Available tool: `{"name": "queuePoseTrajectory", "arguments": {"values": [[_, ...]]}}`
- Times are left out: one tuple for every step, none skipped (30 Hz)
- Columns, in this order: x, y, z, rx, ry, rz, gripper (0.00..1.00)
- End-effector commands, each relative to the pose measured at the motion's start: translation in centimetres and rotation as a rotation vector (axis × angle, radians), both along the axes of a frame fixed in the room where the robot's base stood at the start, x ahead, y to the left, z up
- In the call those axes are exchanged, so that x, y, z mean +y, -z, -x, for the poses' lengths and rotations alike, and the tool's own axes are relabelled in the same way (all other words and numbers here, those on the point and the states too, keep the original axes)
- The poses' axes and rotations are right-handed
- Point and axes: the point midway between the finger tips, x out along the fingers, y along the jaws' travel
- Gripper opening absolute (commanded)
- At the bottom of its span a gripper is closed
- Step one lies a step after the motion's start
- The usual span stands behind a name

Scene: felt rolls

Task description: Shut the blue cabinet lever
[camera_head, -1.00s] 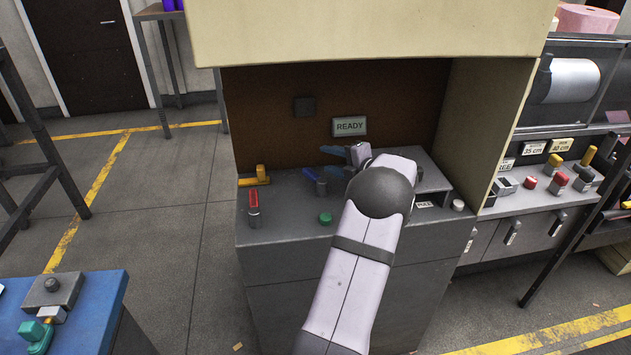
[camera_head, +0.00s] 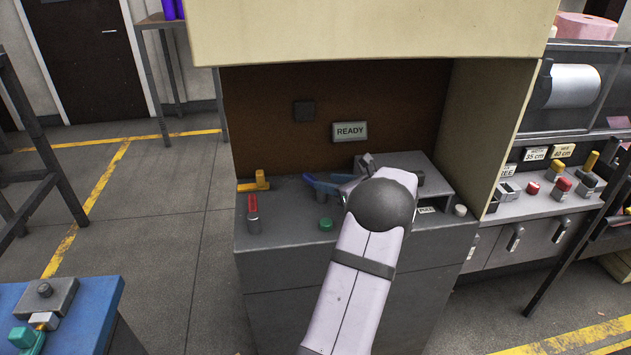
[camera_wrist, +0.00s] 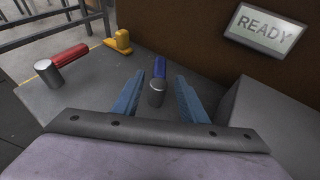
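The blue lever (camera_wrist: 159,67) sits on a grey round post (camera_wrist: 156,93) on the cabinet's grey top. In the wrist view its blue handle points away from me, between the two blue fingers of my gripper (camera_wrist: 160,77). The fingers are spread, with a gap on each side of the lever, so my gripper is open and not holding it. In the head view my gripper (camera_head: 328,182) is low over the lever, and the blue fingers largely hide the handle. The grey cabinet (camera_head: 340,260) stands under a cream hood.
A red lever (camera_head: 253,205) and a yellow handle (camera_head: 257,181) are to the left on the same top. A green button (camera_head: 326,224) is in front. A raised grey box (camera_wrist: 270,125) is on the right. A READY sign (camera_head: 350,131) hangs on the back wall.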

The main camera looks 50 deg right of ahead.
Motion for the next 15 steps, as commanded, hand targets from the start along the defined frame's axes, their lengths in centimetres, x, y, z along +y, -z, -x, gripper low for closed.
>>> {"name": "queuePoseTrajectory", "arguments": {"values": [[0.0, 0.0, 0.0, 0.003, -0.003, 0.007, 0.39], [0.0, 0.1, 0.0, 0.004, -0.005, 0.010, 0.39], [0.0, 0.1, 0.0, 0.004, -0.005, 0.012, 0.39], [0.0, 0.1, 0.0, 0.004, -0.006, 0.013, 0.39], [0.0, 0.1, -0.1, 0.004, -0.005, 0.012, 0.39], [0.0, 0.1, -0.2, 0.004, -0.006, 0.012, 0.39], [-0.1, 0.1, -0.3, 0.004, -0.006, 0.011, 0.39], [-0.1, 0.2, -0.4, 0.005, -0.006, 0.011, 0.39], [-0.2, 0.2, -0.7, 0.004, -0.006, 0.011, 0.39], [-0.2, 0.3, -0.9, 0.005, -0.006, 0.011, 0.39], [-0.3, 0.5, -1.2, 0.005, -0.007, 0.010, 0.39], [-0.3, 0.6, -1.7, 0.004, -0.007, 0.009, 0.39], [-0.4, 0.7, -2.0, 0.004, -0.007, 0.009, 0.39], [-0.5, 0.9, -2.3, 0.004, -0.007, 0.009, 0.39], [-0.7, 1.1, -2.8, 0.004, -0.007, 0.008, 0.39]]}}
